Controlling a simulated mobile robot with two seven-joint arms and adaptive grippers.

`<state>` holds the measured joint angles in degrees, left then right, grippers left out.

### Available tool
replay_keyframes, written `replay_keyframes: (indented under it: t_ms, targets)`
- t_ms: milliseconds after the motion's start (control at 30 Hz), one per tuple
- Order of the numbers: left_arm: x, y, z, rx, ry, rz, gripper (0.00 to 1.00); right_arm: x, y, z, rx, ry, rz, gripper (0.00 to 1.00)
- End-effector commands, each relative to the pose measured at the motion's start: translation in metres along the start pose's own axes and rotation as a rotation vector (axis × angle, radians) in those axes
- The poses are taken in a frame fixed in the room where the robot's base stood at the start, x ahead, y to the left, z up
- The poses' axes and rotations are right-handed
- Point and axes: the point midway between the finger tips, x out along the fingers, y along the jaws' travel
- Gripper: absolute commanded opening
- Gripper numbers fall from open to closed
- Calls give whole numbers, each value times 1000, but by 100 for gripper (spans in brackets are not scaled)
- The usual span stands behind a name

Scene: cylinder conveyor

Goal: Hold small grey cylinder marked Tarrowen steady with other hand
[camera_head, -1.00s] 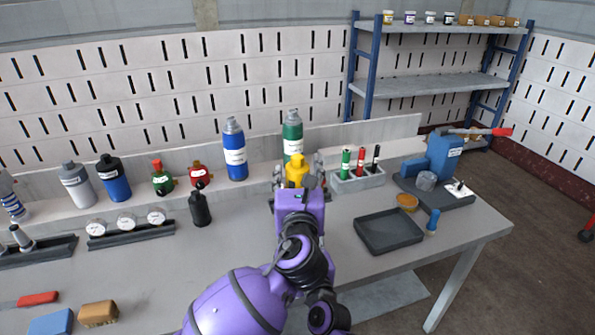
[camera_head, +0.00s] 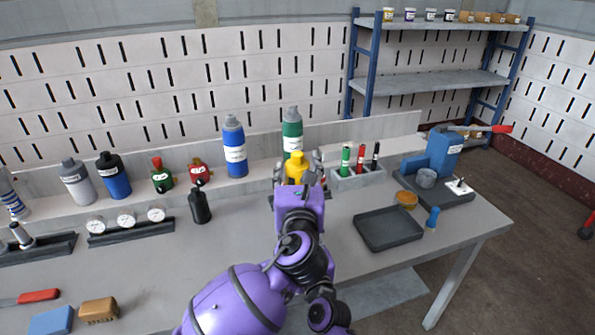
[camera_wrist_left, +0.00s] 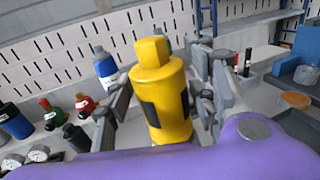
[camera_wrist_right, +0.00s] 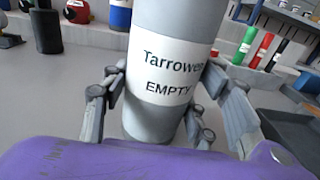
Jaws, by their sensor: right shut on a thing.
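A grey cylinder (camera_wrist_right: 160,124) with a white label reading "Tarrowen" and "EMPTY" stands between the fingers of my right gripper (camera_wrist_right: 157,105) in the right wrist view. The gripper is shut on its body; the top is cut off. My left gripper (camera_head: 298,178) is in the head view, with its fingers on either side of a yellow part (camera_head: 297,162). The left wrist view shows the yellow part (camera_wrist_left: 166,75) with dark panels between the open fingers, with a gap on its left. The grey cylinder and right gripper cannot be made out in the head view, where my left arm covers the area.
A black bottle (camera_head: 200,206), a blue cylinder (camera_head: 235,150) and a green cylinder (camera_head: 292,135) stand behind and left. A marker holder (camera_head: 358,180) is close on the right. A dark tray (camera_head: 388,230) lies further right. The table's front middle is hidden by my arm.

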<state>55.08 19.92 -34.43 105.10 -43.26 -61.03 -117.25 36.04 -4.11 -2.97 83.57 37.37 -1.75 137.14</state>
Motion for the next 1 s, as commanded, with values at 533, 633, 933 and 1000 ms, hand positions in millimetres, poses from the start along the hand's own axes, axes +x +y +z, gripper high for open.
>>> replay_keyframes:
  t_ms: [533, 633, 933, 1000]
  targets:
    - [0, 0, 18, -1, -3, -1, 55, 0, 0, 0, 0, -1, 0, 23]
    - [0, 0, 24, -1, -1, -1, 55, 0, 0, 0, 0, -1, 0, 23]
    - [0, 0, 25, 1, 0, 0, 55, 0, 0, 0, -1, -1, 0, 23]
    - [0, 0, 24, 0, 0, 0, 55, 0, 0, 0, 0, -1, 0, 23]
